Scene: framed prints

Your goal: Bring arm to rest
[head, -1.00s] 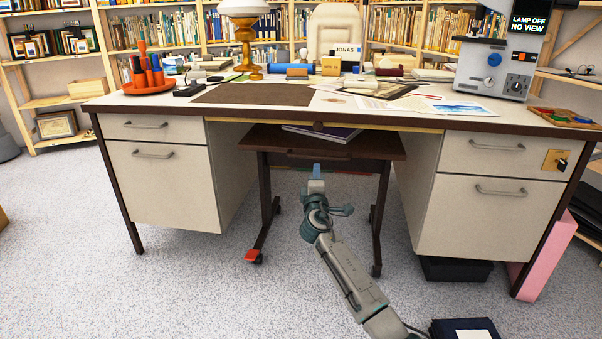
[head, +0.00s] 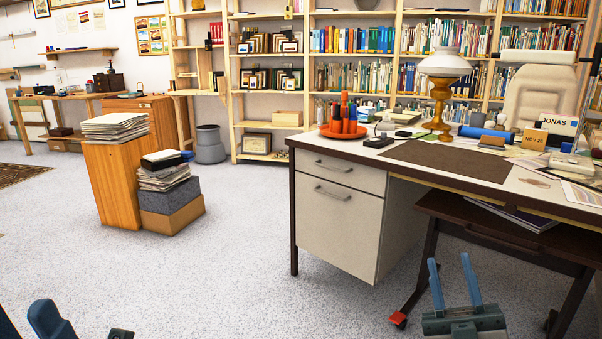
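My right gripper (head: 453,285) shows at the bottom right, its two blue fingers pointing up and standing apart with nothing between them. It is in front of the desk (head: 338,220), below its top, and looks clear of it. Blue-grey parts of my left gripper (head: 45,318) show at the bottom left corner. They are cut off by the picture edge, so its opening cannot be made out. Most of both arms is out of view.
A dark pull-out table (head: 510,230) with a red-tipped foot stands under the desk at right. A wooden cabinet (head: 112,185) and a grey box (head: 168,196), both with paper stacks, stand at left. Shelves (head: 236,120) line the back. The grey floor (head: 225,275) between is open.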

